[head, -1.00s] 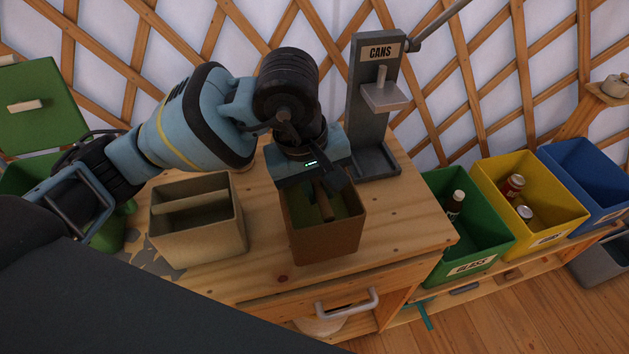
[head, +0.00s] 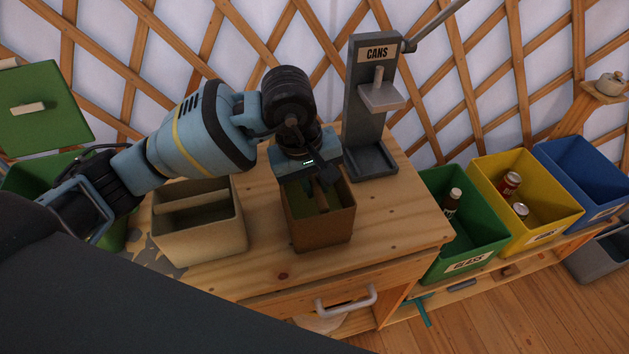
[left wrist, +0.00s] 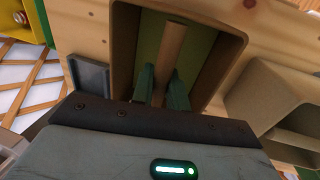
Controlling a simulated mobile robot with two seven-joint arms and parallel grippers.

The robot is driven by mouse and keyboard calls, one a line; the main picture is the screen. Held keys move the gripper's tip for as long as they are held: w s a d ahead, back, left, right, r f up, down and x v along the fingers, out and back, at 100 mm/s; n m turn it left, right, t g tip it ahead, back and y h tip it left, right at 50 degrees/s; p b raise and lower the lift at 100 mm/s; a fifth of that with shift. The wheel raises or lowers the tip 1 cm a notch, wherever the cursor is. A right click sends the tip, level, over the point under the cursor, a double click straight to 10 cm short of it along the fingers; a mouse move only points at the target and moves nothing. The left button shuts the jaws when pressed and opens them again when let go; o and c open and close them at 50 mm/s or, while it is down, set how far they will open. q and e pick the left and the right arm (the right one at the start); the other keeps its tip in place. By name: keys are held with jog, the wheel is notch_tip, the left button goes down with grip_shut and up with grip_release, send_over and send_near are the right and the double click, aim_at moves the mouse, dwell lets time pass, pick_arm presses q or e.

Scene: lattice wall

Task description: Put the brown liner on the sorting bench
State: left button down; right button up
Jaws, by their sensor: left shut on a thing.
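The brown liner (head: 325,232) is an open brown box with a wooden bar across its mouth and a green inside. It stands upright over the sorting bench (head: 405,225), at or very near its top; I cannot tell whether its base touches. My left gripper (head: 318,200) points down into the liner's mouth, shut on the bar. In the left wrist view, the fingers (left wrist: 160,92) are on either side of the bar, inside the brown liner (left wrist: 235,45). My right gripper is not in view.
A beige liner (head: 215,248) stands left of the brown one. A grey can press (head: 362,120) stands behind it on the right. Green (head: 462,240), yellow (head: 535,210) and blue (head: 590,165) bins stand right of the bench. Bare bench top lies right of the brown liner.

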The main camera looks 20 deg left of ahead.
pick_arm(q)
jog(key=shift+f, duration=0.1)
jog(key=c, duration=1.4)
grip_release()
jog(key=r, duration=0.4)
jog(key=s+a+r, duration=0.1)
jog(key=r, duration=0.3)
jog(key=a+r, duration=0.1)
jog(key=r, duration=0.3)
jog(key=shift+s, duration=0.2)
